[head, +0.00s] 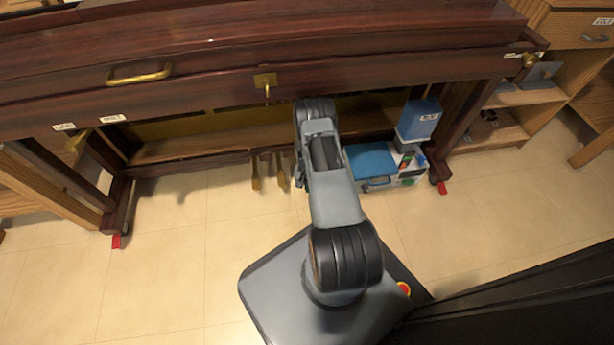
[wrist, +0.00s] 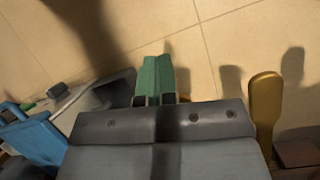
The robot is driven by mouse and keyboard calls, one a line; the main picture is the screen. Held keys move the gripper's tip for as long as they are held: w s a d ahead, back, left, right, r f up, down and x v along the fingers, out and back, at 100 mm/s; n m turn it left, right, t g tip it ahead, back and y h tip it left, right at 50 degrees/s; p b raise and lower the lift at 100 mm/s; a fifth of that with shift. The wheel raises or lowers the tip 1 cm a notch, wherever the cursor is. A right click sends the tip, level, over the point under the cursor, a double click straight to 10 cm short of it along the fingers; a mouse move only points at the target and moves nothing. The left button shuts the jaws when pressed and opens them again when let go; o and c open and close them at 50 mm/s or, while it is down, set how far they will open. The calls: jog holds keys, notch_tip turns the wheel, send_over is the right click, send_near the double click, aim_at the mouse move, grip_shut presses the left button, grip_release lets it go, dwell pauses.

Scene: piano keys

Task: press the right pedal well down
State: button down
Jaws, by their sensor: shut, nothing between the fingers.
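Two brass pedals show under the piano in the head view, a left one (head: 256,174) and another (head: 281,174) just left of my arm. My arm covers the spot to their right, so no third pedal shows there. In the wrist view one brass pedal (wrist: 265,104) stands to the right of my gripper (wrist: 157,75), apart from it; I cannot tell which pedal it is. The gripper's green fingertips are together, with nothing between them. My gripper's body hides what lies beneath it, and in the head view my arm hides the fingertips.
A blue-lidded box (head: 371,162) and a blue container (head: 419,119) stand right of my arm; blue parts show at the wrist view's left. The piano's dark front (head: 200,75) overhangs the pedals. Tiled floor (head: 170,270) is clear in front. Wooden shelves (head: 505,120) stand right.

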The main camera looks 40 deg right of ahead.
jog(key=w+d+r, duration=0.1)
jog(key=w, duration=0.1)
jog(key=w+d+r+m+t, duration=0.1)
jog(key=w+d+r, duration=0.1)
jog(key=w, duration=0.1)
jog(key=w+d+r+t, duration=0.1)
jog(key=w+d, duration=0.1)
jog(key=shift+w+d+r, duration=0.2)
jog(key=shift+w+d, duration=0.05)
jog(key=shift+w, duration=0.15)
jog(key=shift+w+d+r+m+t, duration=0.3)
jog(key=shift+w+r, duration=0.05)
jog(key=shift+r, duration=0.05)
jog(key=shift+d+r, duration=0.1)
jog(key=shift+s+f, duration=0.15)
jog(key=shift+f, duration=0.5)
jog(key=shift+a+b+x, duration=0.15)
jog(key=shift+b+x, duration=0.35)
jog(key=shift+x, duration=1.05)
jog(key=shift+a+b+x, duration=0.1)
jog(key=shift+b+x, duration=0.4)
jog(key=shift+x, duration=1.1)
